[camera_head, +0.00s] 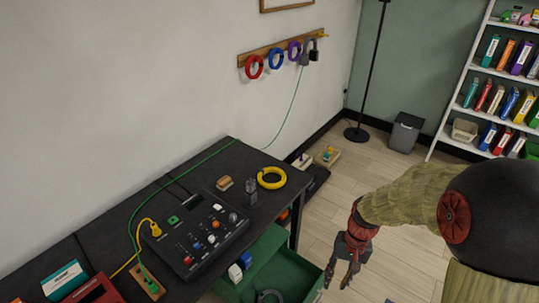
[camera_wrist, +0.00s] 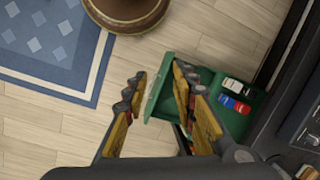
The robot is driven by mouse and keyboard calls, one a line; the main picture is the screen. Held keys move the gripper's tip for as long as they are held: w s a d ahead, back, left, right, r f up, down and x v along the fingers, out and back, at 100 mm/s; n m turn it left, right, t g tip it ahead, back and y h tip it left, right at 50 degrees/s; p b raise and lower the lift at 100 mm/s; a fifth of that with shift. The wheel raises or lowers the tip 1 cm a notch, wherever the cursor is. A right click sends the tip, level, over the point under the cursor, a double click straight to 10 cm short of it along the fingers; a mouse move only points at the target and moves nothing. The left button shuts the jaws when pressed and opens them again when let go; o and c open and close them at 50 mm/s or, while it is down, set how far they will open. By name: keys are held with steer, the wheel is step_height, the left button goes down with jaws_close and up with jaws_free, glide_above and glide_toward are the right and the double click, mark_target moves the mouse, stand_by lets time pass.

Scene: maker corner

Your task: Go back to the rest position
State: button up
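My gripper (camera_head: 343,275) hangs with its fingers pointing down at the right of the black workbench (camera_head: 92,231), beyond the bench's right end and over the wood floor. In the wrist view my gripper (camera_wrist: 160,88) has its fingers spread apart with nothing between them. Floor and the edge of an open green drawer (camera_wrist: 153,103) show behind the fingers, which hide part of the drawer. The drawer also shows in the head view (camera_head: 298,262), below the bench and left of my gripper.
A control panel (camera_head: 205,238), yellow ring (camera_head: 271,178) and dark upright object (camera_head: 251,192) are on the bench. Coloured rings hang from a wall rack (camera_head: 272,48). A lamp pole (camera_head: 371,70), grey bin (camera_head: 405,132) and white bookshelf (camera_head: 461,82) stand behind. A blue rug (camera_wrist: 45,45) lies on the floor.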

steer(key=s+r+n+t+h, duration=0.1)
steer(key=s+r+t, duration=0.2)
steer(key=r, duration=0.9)
steer(key=s+a+r+n+t, duration=0.1)
steer(key=s+r+t, duration=0.3)
steer(key=s+r, duration=0.4)
step_height(320, 180, up, 6)
steer(key=shift+s+f+n+h, duration=0.25)
steer(key=shift+s+n+h, duration=0.05)
steer(key=shift+n+h, duration=0.1)
